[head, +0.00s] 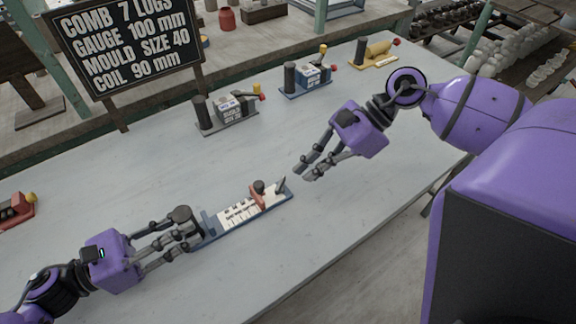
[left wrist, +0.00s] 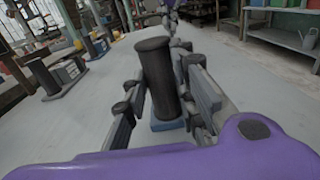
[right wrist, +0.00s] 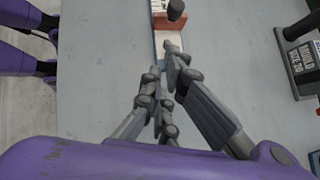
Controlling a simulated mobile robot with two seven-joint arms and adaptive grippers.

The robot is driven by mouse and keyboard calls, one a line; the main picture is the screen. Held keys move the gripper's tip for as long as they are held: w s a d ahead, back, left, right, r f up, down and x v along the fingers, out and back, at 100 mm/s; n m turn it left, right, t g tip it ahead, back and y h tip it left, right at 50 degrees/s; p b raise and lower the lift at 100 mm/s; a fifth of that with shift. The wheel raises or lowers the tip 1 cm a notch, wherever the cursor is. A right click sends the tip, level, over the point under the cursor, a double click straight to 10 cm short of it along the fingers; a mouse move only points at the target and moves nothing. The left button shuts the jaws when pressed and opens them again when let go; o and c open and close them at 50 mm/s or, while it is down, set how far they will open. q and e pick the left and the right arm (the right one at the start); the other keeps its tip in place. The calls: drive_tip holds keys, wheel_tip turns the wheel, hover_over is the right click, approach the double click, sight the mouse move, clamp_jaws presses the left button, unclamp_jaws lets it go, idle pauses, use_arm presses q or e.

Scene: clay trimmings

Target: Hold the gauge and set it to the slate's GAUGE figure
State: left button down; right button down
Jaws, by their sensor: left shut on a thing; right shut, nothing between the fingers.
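The slate (head: 125,45) reads "GAUGE 100 mm" among its lines. The gauge (head: 240,216) lies on the table, a blue base with a white marked scale, too small to read. My left gripper (head: 190,232) is shut on the dark upright post (left wrist: 160,75) at the gauge's left end.
Behind the gauge stand a grey device (head: 232,108), a blue device (head: 306,78) and a yellow device (head: 374,54), each with a dark post. A red device (head: 15,208) is at the left edge. The table (head: 130,175) around the gauge is clear.

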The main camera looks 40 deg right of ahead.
sight(277, 191)
drive_tip(key=a, duration=0.1)
drive_tip(key=a+f, duration=0.1)
drive_tip(key=w+a, duration=0.1)
drive_tip(key=a, duration=0.1)
drive_tip(key=shift+w+f, duration=0.1)
drive_tip(key=shift+f, duration=0.2)
drive_tip(key=shift+w+a, duration=0.2)
drive_tip(key=shift+a, duration=0.5)
drive_tip(key=shift+w+a, duration=0.1)
drive_tip(key=shift+a, duration=0.55)
